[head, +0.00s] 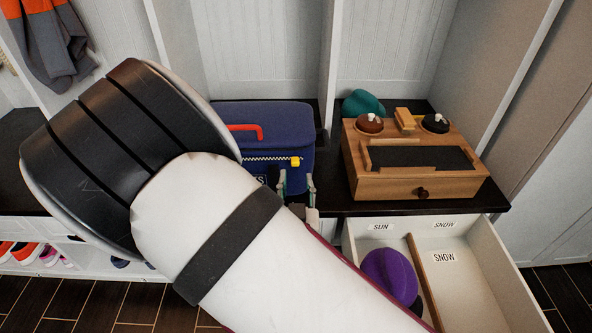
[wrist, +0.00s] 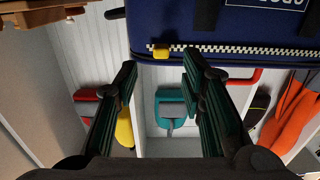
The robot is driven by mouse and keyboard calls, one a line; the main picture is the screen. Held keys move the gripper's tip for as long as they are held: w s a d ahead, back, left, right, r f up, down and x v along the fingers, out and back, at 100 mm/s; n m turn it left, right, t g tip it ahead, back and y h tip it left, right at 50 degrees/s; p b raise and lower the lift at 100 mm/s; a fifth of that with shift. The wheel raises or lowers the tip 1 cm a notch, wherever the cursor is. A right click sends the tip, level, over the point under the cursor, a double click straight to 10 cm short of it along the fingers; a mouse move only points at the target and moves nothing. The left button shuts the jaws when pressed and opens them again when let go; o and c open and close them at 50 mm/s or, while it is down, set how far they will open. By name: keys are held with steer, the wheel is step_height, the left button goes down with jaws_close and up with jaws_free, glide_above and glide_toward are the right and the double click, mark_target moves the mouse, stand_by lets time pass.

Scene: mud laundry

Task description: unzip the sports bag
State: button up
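The sports bag (head: 290,118) is dark blue, with a red handle (head: 245,129), and stands on the dark bench top. A black-and-white zipper (head: 262,158) runs along its front, with a yellow pull (head: 295,161) near the right end. My gripper (head: 296,183) is at the bag's front, just below the pull. In the wrist view the bag (wrist: 165,22) fills the top, and the yellow pull (wrist: 162,53) sits between the two spread fingers of my gripper (wrist: 160,64), apart from both. My gripper is open and empty. My arm hides the bag's left part in the head view.
A wooden box (head: 415,170) with two round tins and a brush stands right of the bag, with a teal item (head: 362,103) behind it. An open white drawer (head: 480,285) juts out below, holding a purple hat (head: 390,273). Jackets (head: 50,40) hang at left.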

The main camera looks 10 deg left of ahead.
steer(key=v, duration=0.6)
steer(key=shift+w+d, duration=0.1)
stand_by(0.3)
